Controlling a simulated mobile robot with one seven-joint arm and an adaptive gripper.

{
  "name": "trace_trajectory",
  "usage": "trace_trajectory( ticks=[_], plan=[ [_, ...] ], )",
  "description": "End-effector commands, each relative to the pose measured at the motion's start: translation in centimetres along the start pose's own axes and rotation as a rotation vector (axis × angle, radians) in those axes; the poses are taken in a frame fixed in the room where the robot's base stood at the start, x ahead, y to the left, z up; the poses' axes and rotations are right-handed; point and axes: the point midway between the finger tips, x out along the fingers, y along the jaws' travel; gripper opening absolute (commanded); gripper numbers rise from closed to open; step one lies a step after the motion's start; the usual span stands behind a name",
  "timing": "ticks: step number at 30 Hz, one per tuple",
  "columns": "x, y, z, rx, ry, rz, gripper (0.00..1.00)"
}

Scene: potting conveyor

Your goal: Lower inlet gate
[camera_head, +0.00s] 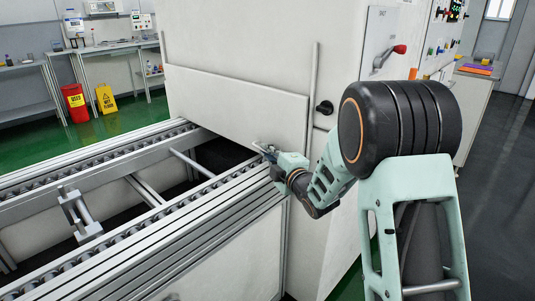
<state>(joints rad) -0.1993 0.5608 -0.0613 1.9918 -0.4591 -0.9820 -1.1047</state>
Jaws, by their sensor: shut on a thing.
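The inlet gate (235,105) is a wide pale panel on the front of the white machine. Its lower edge stands above the conveyor, and a dark opening (222,153) shows beneath it. My gripper (264,149) is at the gate's lower right, shut on what looks like the small gate handle (257,144). The fingers are small in view, and part of the handle is hidden by them.
The roller conveyor (110,246) with metal rails runs from the lower left to the machine. A black knob (324,108) and a red-tipped lever (399,49) are on the machine.

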Motion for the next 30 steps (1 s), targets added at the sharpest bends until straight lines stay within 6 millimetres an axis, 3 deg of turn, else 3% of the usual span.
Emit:
trace_trajectory(
  ticks=[1,3,4,9,22,30],
  plan=[
    [-0.3,-2.0,0.3,0.007,-0.008,-0.038,0.00],
    [-0.3,-2.0,0.3,0.007,-0.007,-0.039,0.00],
    [-0.3,-2.0,0.2,0.007,-0.007,-0.039,0.08],
    [-0.3,-2.0,0.3,0.007,-0.007,-0.038,0.24],
    [-0.3,-1.3,0.2,0.005,-0.009,-0.034,0.24],
    [-0.4,1.8,-0.3,0.005,-0.007,-0.027,0.24]
  ],
)
